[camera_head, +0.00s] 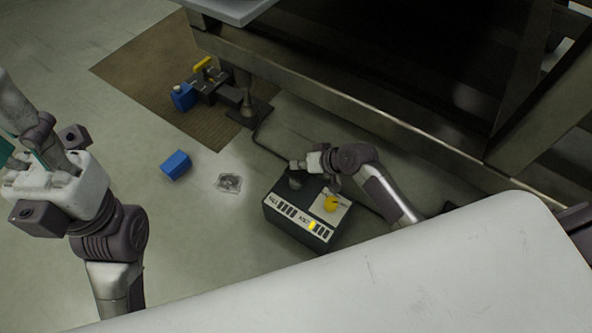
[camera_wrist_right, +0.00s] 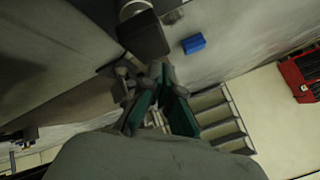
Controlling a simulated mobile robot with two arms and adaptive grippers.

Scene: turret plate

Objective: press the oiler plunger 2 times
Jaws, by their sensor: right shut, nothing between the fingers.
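A dark box (camera_head: 273,215) with a pale top panel, a yellow knob (camera_head: 331,203) and a labelled front stands on the floor in the head view. It may be the oiler. A short grey round part (camera_head: 296,182) on its far left top may be the plunger; I cannot be sure. My right gripper (camera_head: 297,164) is shut and empty, at the far edge of the box near this grey part; contact cannot be told. Its green-padded fingers (camera_wrist_right: 160,85) show in the right wrist view. My left gripper (camera_head: 28,150) is at the left, away from the box; its opening is unclear.
A blue block (camera_head: 176,165) and a small clear-looking piece (camera_head: 229,182) lie on the floor. A dark device with a yellow handle (camera_head: 203,64) stands on the brown mat (camera_head: 130,70). A metal frame (camera_head: 400,125) runs behind my right arm.

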